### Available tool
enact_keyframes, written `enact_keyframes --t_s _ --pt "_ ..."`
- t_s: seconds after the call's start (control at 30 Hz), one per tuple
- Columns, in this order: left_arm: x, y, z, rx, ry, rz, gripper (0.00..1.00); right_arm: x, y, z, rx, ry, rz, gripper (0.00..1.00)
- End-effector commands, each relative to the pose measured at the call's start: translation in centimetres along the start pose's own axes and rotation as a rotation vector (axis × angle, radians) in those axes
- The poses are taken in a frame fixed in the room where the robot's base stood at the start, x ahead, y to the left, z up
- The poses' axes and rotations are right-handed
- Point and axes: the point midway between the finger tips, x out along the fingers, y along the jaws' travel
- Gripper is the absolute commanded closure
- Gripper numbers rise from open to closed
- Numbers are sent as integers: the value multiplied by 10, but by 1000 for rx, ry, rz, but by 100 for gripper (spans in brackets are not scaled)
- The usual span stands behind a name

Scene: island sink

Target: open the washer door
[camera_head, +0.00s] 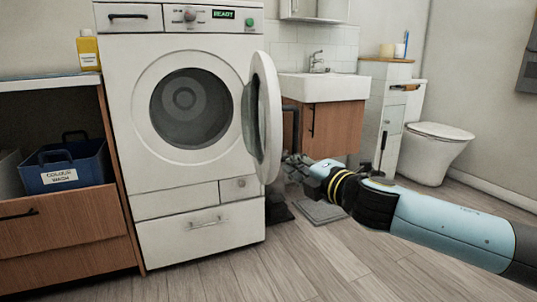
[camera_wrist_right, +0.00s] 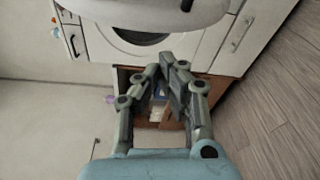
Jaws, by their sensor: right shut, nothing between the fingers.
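The white washer (camera_head: 180,203) stands left of centre, with its round dark drum opening (camera_head: 190,108) uncovered. Its round door (camera_head: 265,115) stands open, swung out on the right side of the opening and seen nearly edge-on. In the right wrist view the door (camera_wrist_right: 150,10) crosses the top as a pale curved rim. My right gripper (camera_head: 292,167) is shut and empty, just right of the door's lower edge. Its fingers show closed in the right wrist view (camera_wrist_right: 163,72), and I cannot tell whether they touch the door. My left gripper is not in view.
A sink (camera_head: 325,88) over a wooden cabinet (camera_head: 335,128) stands behind the door, with a toilet (camera_head: 432,150) farther right. A blue basket (camera_head: 65,175) sits in the wooden unit at left. The floor (camera_head: 215,275) in front is clear.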

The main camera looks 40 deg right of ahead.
Motion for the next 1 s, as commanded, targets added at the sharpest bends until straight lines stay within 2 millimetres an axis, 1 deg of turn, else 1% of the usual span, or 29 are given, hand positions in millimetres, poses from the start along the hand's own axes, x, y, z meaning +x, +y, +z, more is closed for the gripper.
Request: enact_keyframes --t_s 0.03,0.1,0.2,0.27,0.33,0.47,0.67,0.8,0.87,0.9,1.0 --pt "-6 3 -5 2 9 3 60 6 -4 -15 33 8 8 100" --pt "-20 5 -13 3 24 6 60 14 1 -31 83 20 24 100" --pt "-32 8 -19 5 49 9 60 23 11 -46 179 26 52 100" --pt "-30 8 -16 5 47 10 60 27 15 -49 200 21 66 100" --pt "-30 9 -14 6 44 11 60 32 18 -49 205 19 74 100" --pt "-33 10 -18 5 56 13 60 48 21 -48 205 18 77 100" --pt "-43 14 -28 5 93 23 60 89 22 -49 204 17 76 100" --pt "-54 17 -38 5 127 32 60 120 22 -50 204 17 73 100" --pt "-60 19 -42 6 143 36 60 131 23 -50 203 18 72 100" --pt "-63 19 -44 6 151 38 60 128 20 -42 193 18 69 100" --pt "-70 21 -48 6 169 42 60 122 19 -28 193 19 71 100"
